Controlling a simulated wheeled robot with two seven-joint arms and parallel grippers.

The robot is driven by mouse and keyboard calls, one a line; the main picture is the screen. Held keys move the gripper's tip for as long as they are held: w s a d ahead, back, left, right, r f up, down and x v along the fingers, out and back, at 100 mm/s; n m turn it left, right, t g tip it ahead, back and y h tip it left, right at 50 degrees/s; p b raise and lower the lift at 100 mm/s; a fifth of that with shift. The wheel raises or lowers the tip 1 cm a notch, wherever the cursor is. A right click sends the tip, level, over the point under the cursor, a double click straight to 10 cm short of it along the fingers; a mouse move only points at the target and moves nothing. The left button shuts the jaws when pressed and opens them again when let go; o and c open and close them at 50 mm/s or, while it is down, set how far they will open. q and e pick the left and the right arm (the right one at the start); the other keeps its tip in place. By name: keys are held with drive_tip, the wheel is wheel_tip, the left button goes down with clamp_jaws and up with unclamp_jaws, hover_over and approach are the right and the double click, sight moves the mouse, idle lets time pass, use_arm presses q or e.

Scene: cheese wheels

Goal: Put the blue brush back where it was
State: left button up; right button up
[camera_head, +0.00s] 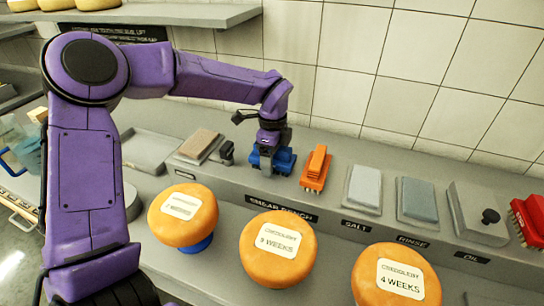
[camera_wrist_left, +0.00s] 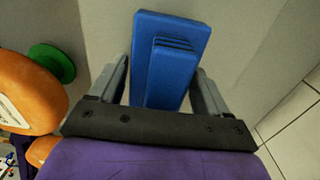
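The blue brush (camera_head: 284,161) is on the grey ledge, just left of the orange brush (camera_head: 317,168). In the left wrist view the blue brush (camera_wrist_left: 172,62) is a flat blue block with a raised, ridged part. My left gripper (camera_head: 271,158) points down over it. In the left wrist view its two fingers (camera_wrist_left: 162,85) are apart, one on each side of the brush, with a gap visible at the left finger. My gripper hides part of the brush in the head view. My right gripper is in neither view.
Orange cheese wheels (camera_head: 277,248) stand along the front; the leftmost (camera_head: 183,214) rests on a blue stand. To the right are a pale block (camera_head: 363,189), a grey-green block (camera_head: 417,200), a lidded grey box (camera_head: 480,213) and a red brush (camera_head: 531,218). A tiled wall rises behind.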

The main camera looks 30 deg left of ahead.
use_arm(q)
drive_tip(key=shift+o, duration=0.5)
drive_tip(key=shift+w+r, duration=0.1)
drive_tip(key=shift+r, duration=0.35)
wheel_tip(320, 180, up, 12)
drive_tip(key=shift+f+b, duration=0.25)
drive_tip(key=shift+b, duration=0.35)
